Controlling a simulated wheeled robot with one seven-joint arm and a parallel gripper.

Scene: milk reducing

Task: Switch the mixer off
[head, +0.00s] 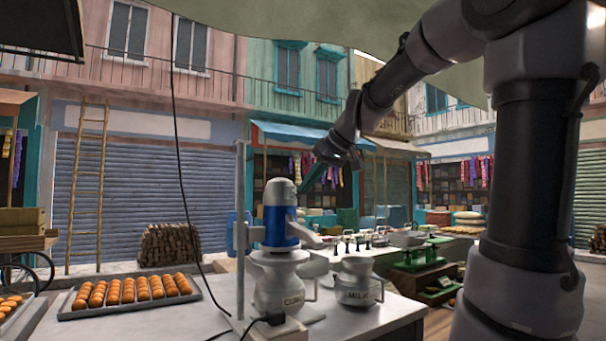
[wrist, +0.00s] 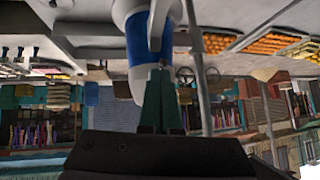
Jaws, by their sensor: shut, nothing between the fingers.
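The mixer (head: 280,226) has a blue and white motor body. It is mounted beside a grey upright pole (head: 241,240), above a pot labelled CURD (head: 277,285). My gripper (head: 304,188) is at the upper right of the mixer, pointing down towards it. In the wrist view, which is upside down, the green fingers (wrist: 160,74) are together with nothing held, and their tips overlap the mixer (wrist: 140,45) in the picture. I cannot tell whether they touch it. I cannot make out the mixer's switch position.
A MILK pot (head: 357,284) stands right of the CURD pot on the white counter (head: 215,318). A tray of round orange sweets (head: 135,292) lies to the left. A thin black cable hangs left of the pole.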

